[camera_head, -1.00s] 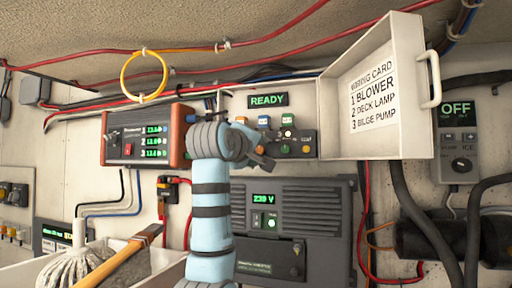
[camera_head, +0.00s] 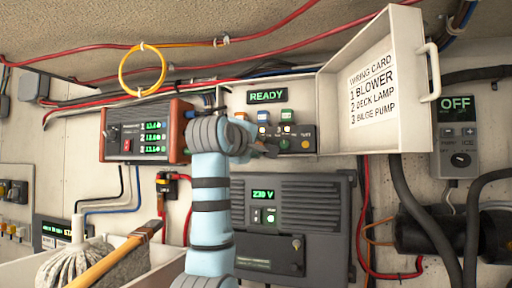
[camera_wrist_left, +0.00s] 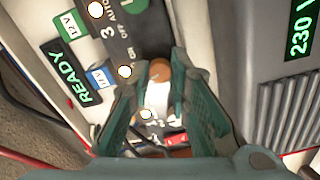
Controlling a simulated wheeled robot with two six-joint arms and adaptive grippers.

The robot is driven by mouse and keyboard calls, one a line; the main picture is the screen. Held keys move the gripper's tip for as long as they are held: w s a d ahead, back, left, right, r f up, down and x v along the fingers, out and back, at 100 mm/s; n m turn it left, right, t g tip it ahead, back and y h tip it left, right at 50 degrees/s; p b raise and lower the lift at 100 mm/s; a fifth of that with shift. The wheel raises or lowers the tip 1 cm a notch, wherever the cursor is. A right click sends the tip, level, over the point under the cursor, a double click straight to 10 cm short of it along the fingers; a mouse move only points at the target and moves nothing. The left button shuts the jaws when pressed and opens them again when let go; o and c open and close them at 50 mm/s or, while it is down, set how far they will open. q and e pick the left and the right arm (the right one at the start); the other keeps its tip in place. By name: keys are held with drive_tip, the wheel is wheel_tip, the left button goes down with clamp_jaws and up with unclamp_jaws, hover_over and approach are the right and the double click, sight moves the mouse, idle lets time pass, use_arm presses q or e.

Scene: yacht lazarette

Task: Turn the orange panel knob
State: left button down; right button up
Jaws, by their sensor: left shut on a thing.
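The panel with the READY display (camera_head: 267,96) is on the wall behind the open white cover. My left gripper (camera_head: 268,151) is at the panel's lower edge in the head view, and its wrist hides the panel's lower left. In the left wrist view, the orange-brown knob (camera_wrist_left: 160,70) sits between the two teal fingers of my left gripper (camera_wrist_left: 158,82), which is shut on it. The knob is hidden behind the gripper in the head view. My right gripper is in neither view.
The open cover (camera_head: 408,90) with a wiring card juts out to the right of the panel. A grey 230 V unit (camera_head: 320,215) is below. An orange-framed meter (camera_head: 150,132) is at left. A tub with a mop (camera_head: 75,265) and a wooden-handled tool stands lower left.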

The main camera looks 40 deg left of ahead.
use_arm(q)
drive_tip(key=n+b, duration=0.1)
drive_tip(key=n, duration=0.5)
drive_tip(key=shift+f+n, duration=0.1)
drive_tip(key=shift+n, duration=0.2)
idle(0.4)
drive_tip(key=c, duration=1.5)
unclamp_jaws()
drive_tip(key=v, duration=1.2)
